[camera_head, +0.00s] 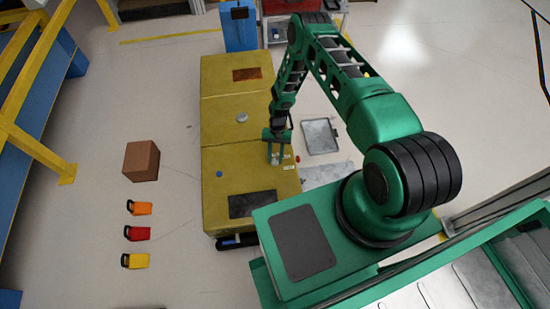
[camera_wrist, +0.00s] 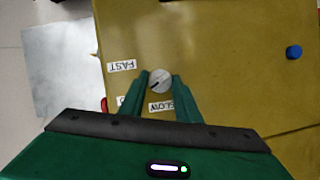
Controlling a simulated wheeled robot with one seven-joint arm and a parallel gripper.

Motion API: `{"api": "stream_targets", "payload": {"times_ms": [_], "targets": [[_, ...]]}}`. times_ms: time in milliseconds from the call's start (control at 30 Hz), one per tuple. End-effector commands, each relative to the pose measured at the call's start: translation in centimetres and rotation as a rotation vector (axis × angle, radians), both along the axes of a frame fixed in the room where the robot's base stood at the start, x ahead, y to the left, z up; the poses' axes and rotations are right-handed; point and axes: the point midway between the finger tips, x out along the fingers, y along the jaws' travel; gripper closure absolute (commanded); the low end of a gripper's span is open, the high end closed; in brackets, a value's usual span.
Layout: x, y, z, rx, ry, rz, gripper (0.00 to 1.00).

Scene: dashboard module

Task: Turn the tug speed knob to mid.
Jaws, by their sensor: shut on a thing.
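The tug speed knob (camera_wrist: 160,80) is a small round grey dial on the yellow tug's top, near its edge. It has a dark pointer line that seems to slant to the lower left in the wrist view. An upside-down FAST label (camera_wrist: 122,66) lies left of it and a SLOW label (camera_wrist: 160,106) lies just below it. Another label (camera_wrist: 121,100) is mostly hidden by a finger. My gripper (camera_wrist: 160,84) is shut on the knob, one finger on each side. In the head view my gripper (camera_head: 277,158) reaches down onto the yellow tug (camera_head: 232,165) and hides the knob.
A blue button (camera_wrist: 293,52) is on the tug top, and a red one (camera_wrist: 104,104) is partly hidden beside my left finger. A silver knob (camera_head: 242,118) sits farther back. A cardboard box (camera_head: 141,161) and orange, red and yellow items stand on the floor at left.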

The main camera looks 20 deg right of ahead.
Motion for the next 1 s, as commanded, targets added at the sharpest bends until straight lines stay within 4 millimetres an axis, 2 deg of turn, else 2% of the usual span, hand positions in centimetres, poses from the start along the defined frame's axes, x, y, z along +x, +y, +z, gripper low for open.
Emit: {"api": "stream_targets", "payload": {"times_ms": [500,533,600,867,1000], "targets": [[0.41,0.14,0.06,0.002,-0.009,0.016,0.93],[0.43,0.14,0.05,0.003,-0.009,0.016,0.63],[0.38,0.12,0.04,0.002,-0.008,0.016,0.52],[0.18,0.03,0.05,0.000,-0.004,0.015,0.52],[0.44,-0.10,0.73,0.000,-0.004,0.015,0.52]]}}
